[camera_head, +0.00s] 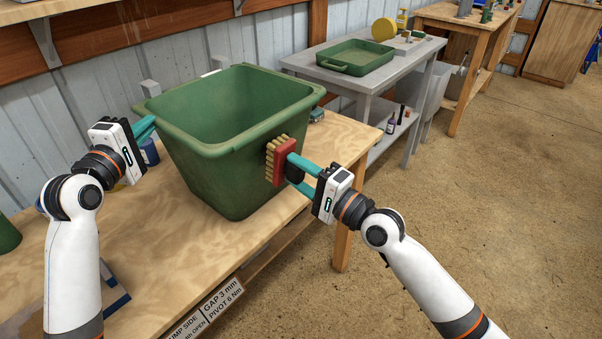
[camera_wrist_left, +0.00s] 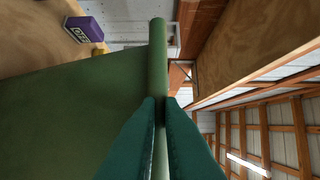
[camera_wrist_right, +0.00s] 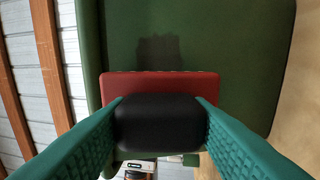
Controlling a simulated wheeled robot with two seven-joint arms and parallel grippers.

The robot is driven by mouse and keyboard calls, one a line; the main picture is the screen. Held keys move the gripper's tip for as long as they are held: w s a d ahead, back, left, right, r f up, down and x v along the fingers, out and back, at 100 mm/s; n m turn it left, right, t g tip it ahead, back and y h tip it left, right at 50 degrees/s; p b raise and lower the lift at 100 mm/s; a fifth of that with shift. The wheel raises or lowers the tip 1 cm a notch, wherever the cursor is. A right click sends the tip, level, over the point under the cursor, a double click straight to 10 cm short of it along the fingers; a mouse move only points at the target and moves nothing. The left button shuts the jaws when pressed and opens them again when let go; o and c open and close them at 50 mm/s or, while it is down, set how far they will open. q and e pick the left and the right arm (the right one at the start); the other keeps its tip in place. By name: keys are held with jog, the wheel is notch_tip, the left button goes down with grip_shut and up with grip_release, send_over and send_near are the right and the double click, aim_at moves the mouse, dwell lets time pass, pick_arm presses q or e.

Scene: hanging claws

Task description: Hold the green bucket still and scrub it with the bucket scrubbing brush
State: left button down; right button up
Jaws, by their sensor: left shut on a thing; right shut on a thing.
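The green bucket (camera_head: 215,150) stands upright on the wooden workbench. My left gripper (camera_head: 150,124) is shut on the bucket's left rim; the left wrist view shows the fingers (camera_wrist_left: 162,110) pinching the rim (camera_wrist_left: 157,60). The scrubbing brush (camera_head: 281,162) has a red block, pale bristles and a black grip. My right gripper (camera_head: 291,166) is shut on the black grip (camera_wrist_right: 160,122), with the red block (camera_wrist_right: 160,85) in front of it. The bristles face the bucket's right-hand side wall; they are at or very close to it, and I cannot tell whether they touch.
The workbench (camera_head: 130,215) has free room in front of the bucket. A blue bottle (camera_head: 149,152) stands behind my left gripper. A grey table (camera_head: 375,82) with a green tray (camera_head: 356,57) stands behind to the right. A label board (camera_head: 210,310) hangs at the bench's front edge.

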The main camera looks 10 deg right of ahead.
jog(key=shift+x, duration=0.95)
jog(key=shift+r, duration=0.1)
jog(key=w+d, duration=0.2)
jog(key=shift+w+d, duration=0.2)
jog(key=shift+d, duration=0.15)
jog(key=shift+s+a, duration=1.2)
jog(key=shift+a, duration=0.25)
jog(key=shift+v, duration=3.6)
jog(key=shift+w, duration=0.1)
